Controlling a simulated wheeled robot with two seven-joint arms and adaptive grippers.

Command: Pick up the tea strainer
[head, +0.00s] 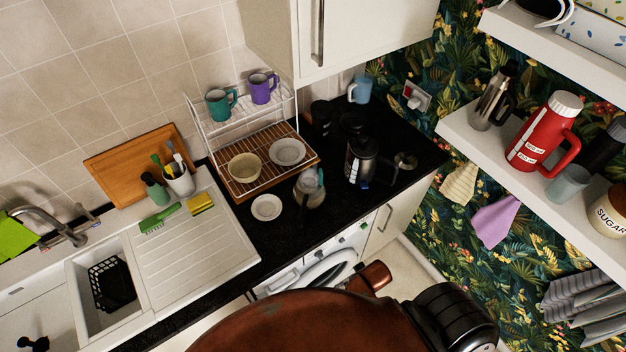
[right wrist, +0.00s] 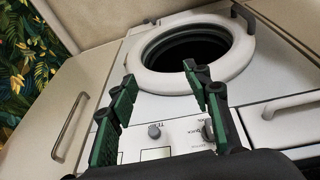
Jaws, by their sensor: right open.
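A small round metal piece that looks like the tea strainer (head: 405,160) lies on the black worktop (head: 420,150) near its right end, to the right of a black and glass press pot (head: 361,160). It is small and dark in the head view, so its exact shape is hard to tell. My right gripper (right wrist: 158,88) is open and empty in the right wrist view, in front of the washing machine (right wrist: 195,52). The strainer is not seen in that view. My left gripper is in neither view.
A glass and metal pot (head: 310,188) and a white saucer (head: 267,207) stand near the worktop's front edge. A dish rack (head: 262,165) holds bowls. At right, a white shelf (head: 465,130) bears a red flask (head: 545,130). A wall cupboard (head: 345,35) overhangs the back.

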